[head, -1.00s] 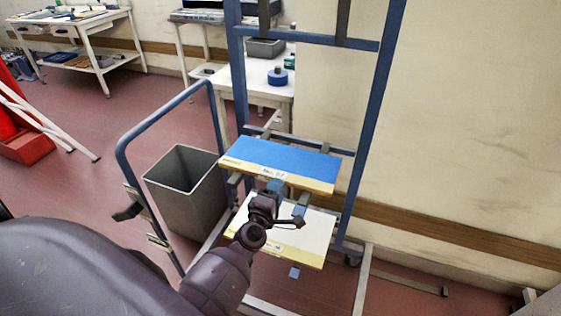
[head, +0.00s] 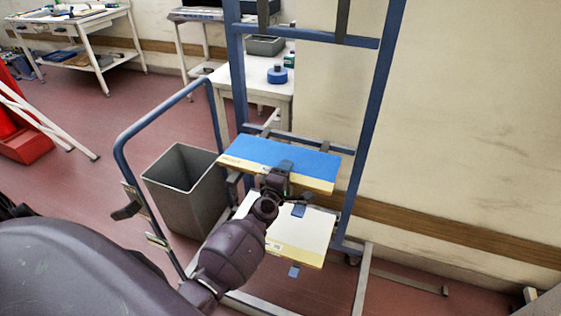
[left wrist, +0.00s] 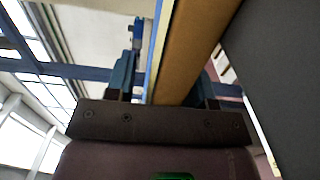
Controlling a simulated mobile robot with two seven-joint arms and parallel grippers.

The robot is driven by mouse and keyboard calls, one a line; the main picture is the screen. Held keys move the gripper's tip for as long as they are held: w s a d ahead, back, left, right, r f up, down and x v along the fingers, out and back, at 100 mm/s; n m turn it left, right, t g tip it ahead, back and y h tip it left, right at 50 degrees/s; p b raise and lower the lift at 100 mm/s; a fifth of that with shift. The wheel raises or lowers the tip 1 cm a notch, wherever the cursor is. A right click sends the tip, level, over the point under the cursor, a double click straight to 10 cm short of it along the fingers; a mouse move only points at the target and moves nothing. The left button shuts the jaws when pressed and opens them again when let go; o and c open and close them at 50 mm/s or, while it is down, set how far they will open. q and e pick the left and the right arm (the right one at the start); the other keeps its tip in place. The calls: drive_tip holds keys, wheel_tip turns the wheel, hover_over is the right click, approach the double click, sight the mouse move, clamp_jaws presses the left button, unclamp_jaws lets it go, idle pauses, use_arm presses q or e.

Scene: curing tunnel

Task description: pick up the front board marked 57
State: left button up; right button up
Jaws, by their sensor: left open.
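The upper board (head: 315,162) has a blue top and a yellow front edge, and rests on the blue rack in the head view. My left gripper (head: 291,188) is at the middle of its front edge, over the spot where the label was. One finger shows above the blue top and the other below the board. In the left wrist view, the board's brownish edge (left wrist: 190,45) runs between the two open fingers (left wrist: 167,82), with a gap visible on the left side. The number label is hidden now. My right gripper is not in view.
A lower board (head: 305,235) with a white top and yellow edge lies just under my left gripper. A grey bin (head: 195,212) and a blue curved handrail (head: 160,112) stand to the left. The rack's right post (head: 372,120) rises near the wall.

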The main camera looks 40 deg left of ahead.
use_arm(q)
drive_tip(key=shift+c, duration=0.5)
drive_tip(key=c, duration=0.7)
clamp_jaws()
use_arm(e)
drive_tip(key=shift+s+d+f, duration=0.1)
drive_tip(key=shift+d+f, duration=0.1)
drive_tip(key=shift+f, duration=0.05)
use_arm(q)
drive_tip(key=shift+r, duration=0.1)
